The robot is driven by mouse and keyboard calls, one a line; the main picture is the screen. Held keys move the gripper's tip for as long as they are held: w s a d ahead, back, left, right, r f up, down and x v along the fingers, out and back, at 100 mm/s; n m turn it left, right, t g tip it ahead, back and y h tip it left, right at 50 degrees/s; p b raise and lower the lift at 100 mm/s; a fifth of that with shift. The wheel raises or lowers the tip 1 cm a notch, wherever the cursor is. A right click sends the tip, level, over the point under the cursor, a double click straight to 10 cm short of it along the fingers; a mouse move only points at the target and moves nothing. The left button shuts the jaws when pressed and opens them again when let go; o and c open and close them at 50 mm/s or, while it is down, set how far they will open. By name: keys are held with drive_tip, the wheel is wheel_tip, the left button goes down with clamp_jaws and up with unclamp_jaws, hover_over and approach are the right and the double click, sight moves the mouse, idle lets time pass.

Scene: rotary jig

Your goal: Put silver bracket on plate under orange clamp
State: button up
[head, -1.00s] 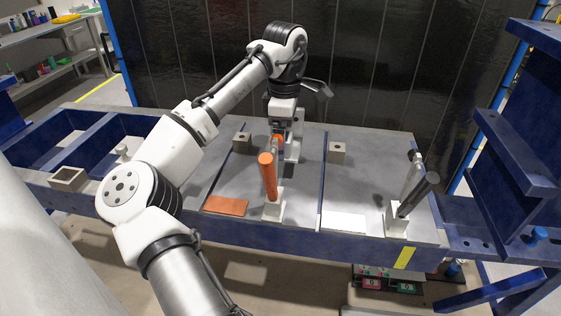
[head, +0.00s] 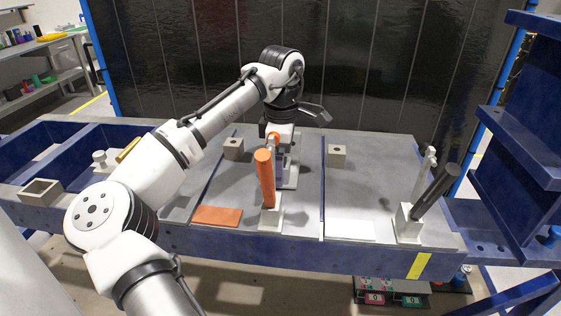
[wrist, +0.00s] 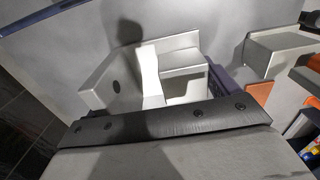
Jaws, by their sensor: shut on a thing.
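My gripper (head: 281,141) is in the middle of the bench, behind the orange clamp and partly hidden by it. It is shut on the silver bracket (head: 291,176), which hangs just behind the clamp, over or on the grey plate (head: 240,184). I cannot tell whether it touches the plate. In the wrist view the bracket (wrist: 108,80), with a dark hole, is at the gripper's white finger (wrist: 150,72). The orange clamp has an upright orange handle (head: 265,178) and a pale base (head: 271,214). Its pale body (wrist: 272,48) is at the upper right in the wrist view.
An orange rectangle (head: 217,216) lies left of the clamp base, a white one (head: 349,230) to its right. Two small holed blocks (head: 233,149) (head: 337,156) stand behind. A black-handled clamp (head: 435,192) stands at right. An open box (head: 41,192) is at far left.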

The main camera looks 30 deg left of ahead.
drive_tip(key=o, duration=1.1)
drive_tip(key=shift+f, duration=0.15)
wheel_tip(320, 180, up, 12)
drive_tip(key=shift+r+b, duration=0.2)
drive_tip(key=shift+b, duration=0.15)
